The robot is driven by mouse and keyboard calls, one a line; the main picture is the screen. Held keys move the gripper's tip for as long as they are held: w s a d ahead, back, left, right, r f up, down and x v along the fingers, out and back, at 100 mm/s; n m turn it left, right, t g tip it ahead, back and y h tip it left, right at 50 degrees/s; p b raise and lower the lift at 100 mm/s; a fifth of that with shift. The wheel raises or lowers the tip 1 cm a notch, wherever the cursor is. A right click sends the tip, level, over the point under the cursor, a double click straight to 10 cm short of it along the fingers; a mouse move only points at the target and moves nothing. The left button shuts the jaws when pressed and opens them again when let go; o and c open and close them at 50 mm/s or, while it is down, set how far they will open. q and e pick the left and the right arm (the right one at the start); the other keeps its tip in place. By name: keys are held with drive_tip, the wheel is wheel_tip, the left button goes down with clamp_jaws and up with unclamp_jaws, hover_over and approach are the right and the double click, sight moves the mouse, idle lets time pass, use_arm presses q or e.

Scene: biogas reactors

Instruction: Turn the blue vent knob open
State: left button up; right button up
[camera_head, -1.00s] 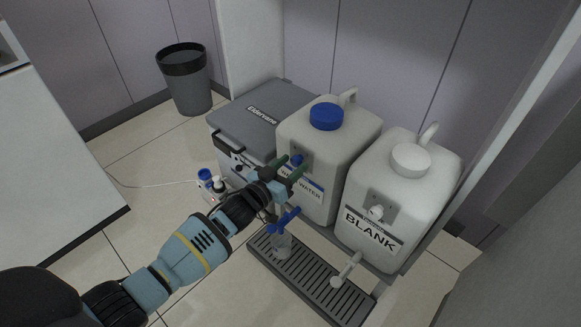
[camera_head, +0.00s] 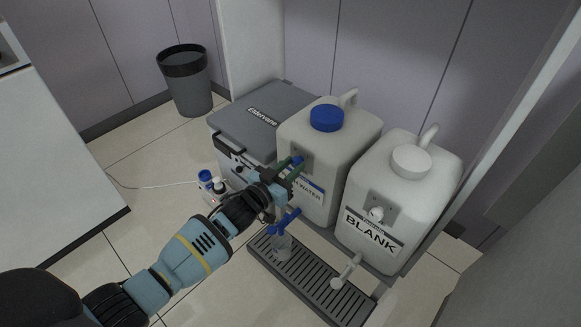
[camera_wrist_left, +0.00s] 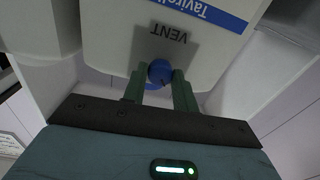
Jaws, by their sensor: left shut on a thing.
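The blue vent knob sits on a grey plate on the front of the white canister with the blue cap (camera_head: 326,117). In the left wrist view the blue vent knob (camera_wrist_left: 160,72) lies between the two green fingers, below the word VENT on the plate (camera_wrist_left: 167,42). My left gripper (camera_head: 291,166) is shut on the knob; it also shows in the left wrist view (camera_wrist_left: 160,84). In the head view the gripper hides most of the knob. My right gripper is not in view.
A second canister labelled BLANK (camera_head: 398,200) stands to the right. A blue tap (camera_head: 285,221) hangs over a clear vessel (camera_head: 281,246) on the grey drip tray (camera_head: 310,284). A grey-lidded box (camera_head: 262,112) is at left, with small bottles (camera_head: 210,183) before it.

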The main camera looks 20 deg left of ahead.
use_arm(q)
drive_tip(key=m, duration=0.8)
drive_tip(key=shift+f+b, duration=0.1)
drive_tip(key=shift+b, duration=0.25)
drive_tip(key=m, duration=0.5)
drive_tip(key=shift+m+h+b, duration=0.4)
drive_tip(key=shift+a+m, duration=0.1)
drive_tip(key=shift+m, duration=1.4)
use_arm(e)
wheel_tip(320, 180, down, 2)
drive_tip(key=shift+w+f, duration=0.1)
use_arm(q)
drive_tip(key=shift+b, duration=0.3)
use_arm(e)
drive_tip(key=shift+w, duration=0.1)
use_arm(q)
drive_tip(key=o, duration=0.7)
drive_tip(key=shift+o, duration=1.4)
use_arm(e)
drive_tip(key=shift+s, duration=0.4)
